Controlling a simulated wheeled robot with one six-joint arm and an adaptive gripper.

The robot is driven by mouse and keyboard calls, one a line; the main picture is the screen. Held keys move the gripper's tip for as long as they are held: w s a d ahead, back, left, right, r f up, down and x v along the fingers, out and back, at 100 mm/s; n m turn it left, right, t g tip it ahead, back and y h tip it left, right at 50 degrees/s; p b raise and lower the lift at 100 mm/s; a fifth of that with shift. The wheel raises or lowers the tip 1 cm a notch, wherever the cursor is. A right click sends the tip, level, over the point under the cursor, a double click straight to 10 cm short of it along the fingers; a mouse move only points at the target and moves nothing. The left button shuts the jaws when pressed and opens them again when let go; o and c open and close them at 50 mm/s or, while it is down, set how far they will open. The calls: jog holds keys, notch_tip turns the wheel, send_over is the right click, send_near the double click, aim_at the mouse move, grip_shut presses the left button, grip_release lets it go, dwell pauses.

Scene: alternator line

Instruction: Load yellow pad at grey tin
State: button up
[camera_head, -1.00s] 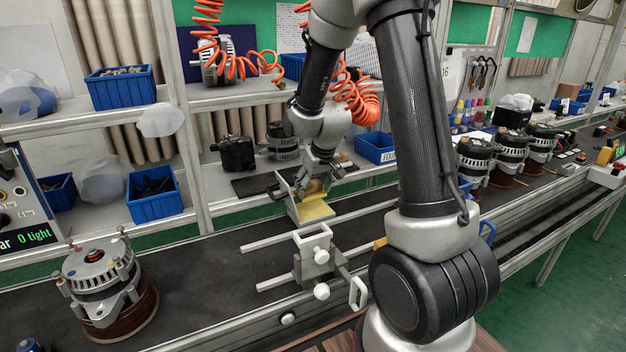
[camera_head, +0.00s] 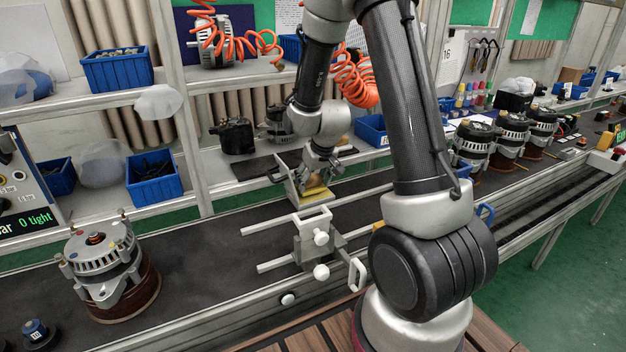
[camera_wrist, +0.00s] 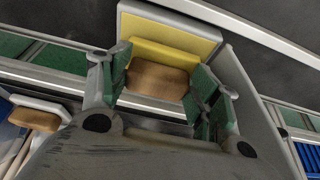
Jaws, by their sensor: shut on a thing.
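The yellow pad (camera_head: 317,194) lies in the grey tin (camera_head: 300,203) on the dark surface behind the silver clamp frame. In the wrist view the yellow pad (camera_wrist: 165,31) fills the tin, with the tin's pale rim (camera_wrist: 122,24) around it. My gripper (camera_head: 318,178) is low over the tin, its green-lined fingers (camera_wrist: 158,84) shut on a brown block (camera_wrist: 155,80). A brighter yellow strip lies along the block's far edge. The block is at or just above the pad; whether it touches is hidden. A grey panel stands upright at the tin's side.
A silver clamp frame with white knobs (camera_head: 320,238) and rails stands in front of the tin. An alternator (camera_head: 105,262) stands at the left; several more (camera_head: 512,135) stand at the right. Blue bins (camera_head: 154,188) and orange coiled hoses (camera_head: 360,85) are behind.

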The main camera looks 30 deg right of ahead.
aim_at(313, 188)
jog(key=shift+f, duration=0.55)
dwell(1.3)
jog(key=shift+r, duration=0.15)
jog(key=shift+r, duration=3.4)
